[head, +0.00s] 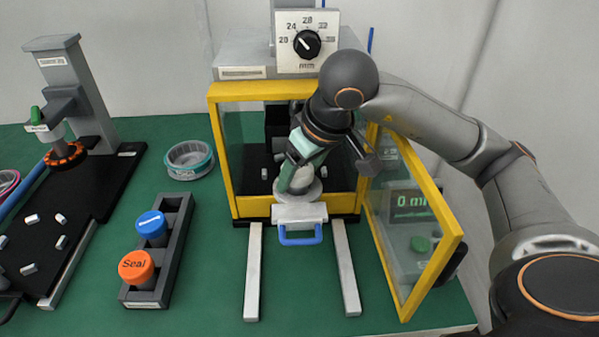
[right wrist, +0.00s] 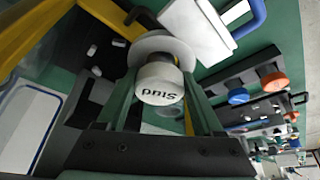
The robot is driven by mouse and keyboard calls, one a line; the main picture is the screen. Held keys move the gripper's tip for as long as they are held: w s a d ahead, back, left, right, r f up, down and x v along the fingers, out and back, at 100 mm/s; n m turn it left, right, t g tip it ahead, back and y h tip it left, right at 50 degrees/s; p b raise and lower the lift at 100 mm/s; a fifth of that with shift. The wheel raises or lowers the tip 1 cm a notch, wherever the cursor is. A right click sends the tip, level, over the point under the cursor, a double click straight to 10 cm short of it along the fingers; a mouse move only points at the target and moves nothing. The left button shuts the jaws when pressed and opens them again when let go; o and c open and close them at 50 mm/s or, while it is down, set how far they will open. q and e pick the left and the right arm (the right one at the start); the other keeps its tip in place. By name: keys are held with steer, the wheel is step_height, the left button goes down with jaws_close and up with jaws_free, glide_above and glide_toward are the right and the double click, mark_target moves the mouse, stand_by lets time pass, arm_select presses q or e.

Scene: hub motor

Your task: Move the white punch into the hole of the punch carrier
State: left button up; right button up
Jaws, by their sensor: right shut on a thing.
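The white punch (right wrist: 158,85), with "Stud" on its round end, is between the two fingers of my right gripper (right wrist: 160,72). The right gripper is shut on it. In the head view the right gripper (head: 303,160) reaches down at the press opening, and the punch (head: 301,181) shows partly behind its fingers. A pale round flange (right wrist: 166,45) is at the punch's far end. The punch carrier (head: 300,213), white with a blue handle, is directly below and in front. Its hole is hidden, and I cannot tell whether the punch touches it. A dark shape at the far left edge may be my left gripper.
A yellow-framed press (head: 223,150) surrounds the work area, its clear door (head: 445,258) open at the right. Two pale rails (head: 253,285) run forward. A dark rack (head: 176,222) holds blue (head: 151,226) and orange (head: 136,268) punches. Green table is bare between rack and rails.

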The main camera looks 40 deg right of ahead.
arm_select(q)
steer(key=shift+f+b, duration=0.5)
steer(key=shift+f, duration=0.4)
arm_select(e)
steer(key=shift+s+a+f, duration=0.1)
steer(key=shift+a+f, duration=0.05)
steer(key=shift+f, duration=0.35)
steer(key=shift+s+a+f, duration=0.1)
steer(key=shift+f, duration=0.35)
arm_select(q)
steer(key=shift+f, duration=0.1)
arm_select(e)
steer(key=o, duration=1.4)
steer(key=shift+f, duration=0.1)
arm_select(q)
steer(key=r+p, duration=0.2)
steer(key=s+r+p, duration=0.1)
steer(key=r+p, duration=0.2)
steer(key=shift+s+d+r+p, duration=0.15)
steer(key=shift+d+r+p, duration=0.15)
steer(key=shift+r, duration=0.05)
arm_select(e)
steer(key=w+v, duration=0.1)
steer(key=v, duration=0.8)
steer(key=shift+r, duration=0.5)
steer(key=shift+s+d, duration=0.1)
steer(key=shift+s, duration=0.05)
